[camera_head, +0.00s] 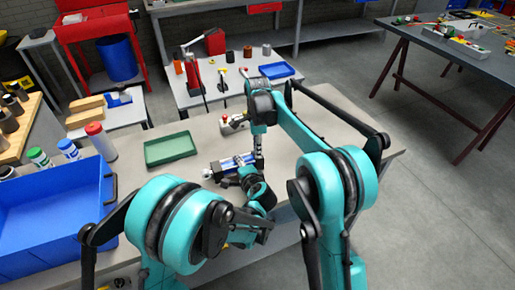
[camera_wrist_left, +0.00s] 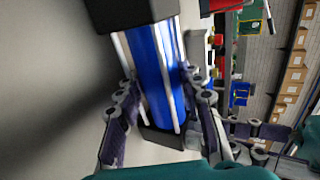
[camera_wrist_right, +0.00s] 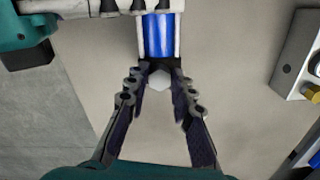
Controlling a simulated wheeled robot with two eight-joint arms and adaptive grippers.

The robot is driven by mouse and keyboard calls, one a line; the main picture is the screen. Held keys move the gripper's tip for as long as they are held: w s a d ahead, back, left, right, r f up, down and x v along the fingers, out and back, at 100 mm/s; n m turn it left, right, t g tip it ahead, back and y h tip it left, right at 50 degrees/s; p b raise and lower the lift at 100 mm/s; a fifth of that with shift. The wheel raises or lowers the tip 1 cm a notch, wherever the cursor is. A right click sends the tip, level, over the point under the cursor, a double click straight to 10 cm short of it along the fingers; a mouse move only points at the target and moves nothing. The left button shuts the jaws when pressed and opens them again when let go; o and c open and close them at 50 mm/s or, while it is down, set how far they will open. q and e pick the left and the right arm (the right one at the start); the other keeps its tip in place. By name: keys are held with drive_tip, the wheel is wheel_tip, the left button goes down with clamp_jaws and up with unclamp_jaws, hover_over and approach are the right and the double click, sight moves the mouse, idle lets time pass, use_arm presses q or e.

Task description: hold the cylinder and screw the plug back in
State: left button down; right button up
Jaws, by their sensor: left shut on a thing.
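The blue cylinder (camera_head: 234,162) with bright rods and black end blocks is above the grey workbench in the head view. My left gripper (camera_head: 240,177) is shut across its blue body (camera_wrist_left: 155,75), one finger on each side in the left wrist view. In the right wrist view the cylinder (camera_wrist_right: 158,36) ends in a black block with a pale hexagonal plug (camera_wrist_right: 158,80) on it. My right gripper (camera_wrist_right: 159,85) is open, with its fingers apart on either side of the plug. Whether a fingertip touches the plug, I cannot tell. The right fingertips are small in the head view.
A green tray (camera_head: 170,149) lies left of the cylinder. A blue bin (camera_head: 60,215) and several bottles stand further left. A metal block (camera_wrist_right: 300,58) is at the right in the right wrist view. Bare bench lies right of the cylinder.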

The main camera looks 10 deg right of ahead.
drive_tip(key=o, duration=0.4)
drive_tip(key=shift+c, duration=0.2)
drive_tip(key=shift+r, duration=0.1)
wheel_tip(320, 180, up, 12)
use_arm(q)
drive_tip(key=c, duration=0.9)
unclamp_jaws()
drive_tip(key=v, duration=1.2)
